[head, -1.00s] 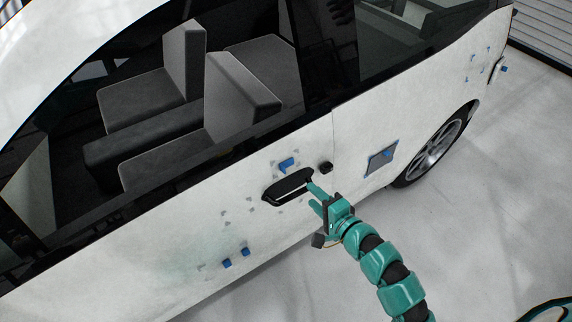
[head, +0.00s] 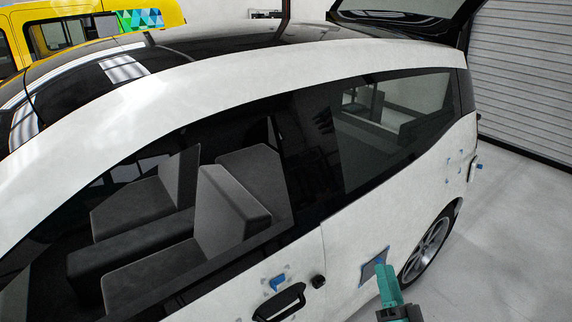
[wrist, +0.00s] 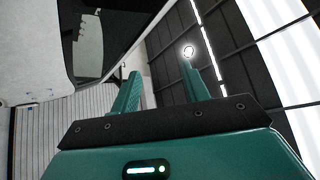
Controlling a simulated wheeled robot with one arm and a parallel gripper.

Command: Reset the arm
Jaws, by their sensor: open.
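My gripper (head: 382,268) shows at the lower edge of the head view, in front of the white car's side, with one teal finger overlapping the edge of a grey-blue patch (head: 370,270). In the wrist view my gripper (wrist: 158,85) has its two teal fingers spread apart with nothing between them. It points up toward the ceiling. The white car (head: 345,250) fills most of the head view. Its black door handle (head: 280,303) is left of my gripper, with a clear gap between them. Most of my arm is below the head view.
Blue tape pieces (head: 278,282) sit above the handle and others (head: 452,165) near the car's rear. A wheel (head: 428,248) is right of my gripper. A yellow vehicle (head: 60,32) stands behind the car. The pale floor (head: 520,240) at right is clear.

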